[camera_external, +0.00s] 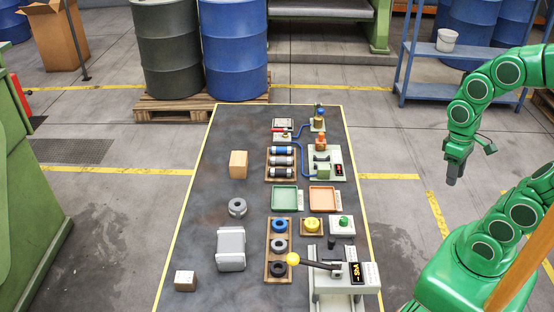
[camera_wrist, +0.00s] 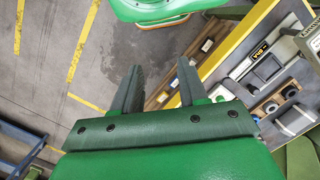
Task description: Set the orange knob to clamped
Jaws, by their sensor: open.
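The orange knob (camera_external: 320,143) stands on top of a small pale green fixture (camera_external: 334,160) toward the far right part of the dark table. A small black label with orange marks is on the fixture's front; I cannot read it. The knob's setting is too small to tell. My gripper (camera_external: 452,180) hangs pointing down in the open space right of the table, well apart from the knob. In the wrist view my gripper (camera_wrist: 159,68) shows two fingers spread with nothing between them. I cannot make out the knob in the wrist view.
The table (camera_external: 200,210) holds a yellow-knobbed lever (camera_external: 292,259), a green tray (camera_external: 285,197), an orange tray (camera_external: 322,197), a cardboard-coloured box (camera_external: 238,164), a grey block (camera_external: 231,249) and racks of cylinders and rings. Barrels (camera_external: 240,50) and a blue shelf (camera_external: 440,90) stand behind.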

